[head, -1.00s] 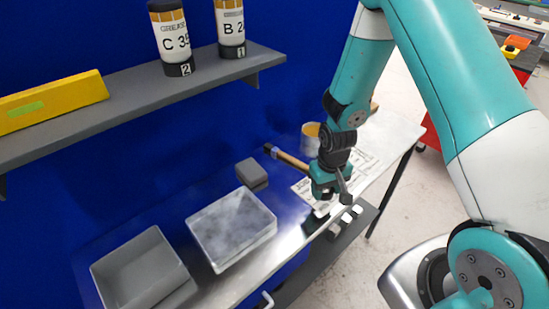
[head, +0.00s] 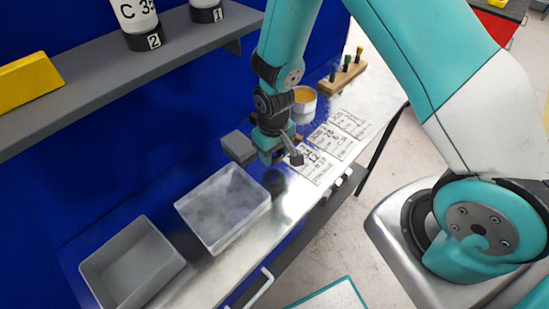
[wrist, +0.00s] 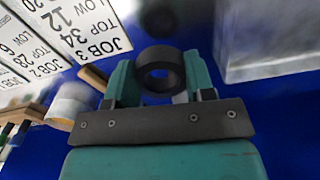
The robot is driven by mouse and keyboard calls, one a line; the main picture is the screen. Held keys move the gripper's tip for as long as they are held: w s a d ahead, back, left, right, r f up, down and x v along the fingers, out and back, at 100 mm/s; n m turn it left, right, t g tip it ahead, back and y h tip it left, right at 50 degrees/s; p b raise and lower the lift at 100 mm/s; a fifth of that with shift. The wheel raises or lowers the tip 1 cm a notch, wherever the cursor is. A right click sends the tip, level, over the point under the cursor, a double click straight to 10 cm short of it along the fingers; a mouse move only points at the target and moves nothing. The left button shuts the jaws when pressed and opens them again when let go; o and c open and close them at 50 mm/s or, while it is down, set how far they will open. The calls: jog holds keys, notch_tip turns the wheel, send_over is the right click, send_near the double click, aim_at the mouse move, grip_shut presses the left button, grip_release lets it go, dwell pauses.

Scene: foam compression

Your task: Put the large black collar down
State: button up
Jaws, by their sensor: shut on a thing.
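The large black collar (wrist: 160,53) is a thick dark ring in the wrist view. It sits between the two teal fingers of my gripper (wrist: 160,76), which is shut on it. In the head view my gripper (head: 272,155) points down over the metal bench (head: 262,232), between the frosted tray and the job cards. A dark round shape just under it may be the collar or its shadow; I cannot tell. Whether the collar touches the bench is unclear.
The frosted tray (head: 226,203) and an open grey bin (head: 131,262) stand left of my gripper. A grey block (head: 238,147) lies close behind it. Job cards (head: 333,141), a can (head: 304,99) and a wooden peg rack (head: 343,76) are to the right. A shelf (head: 110,80) overhangs the left.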

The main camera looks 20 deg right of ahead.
aim_at(275, 168)
jog(key=shift+d+f+p, duration=0.1)
jog(key=shift+f+p, duration=0.3)
jog(key=shift+f, duration=1.8)
jog(key=shift+f, duration=0.1)
jog(key=o, duration=0.9)
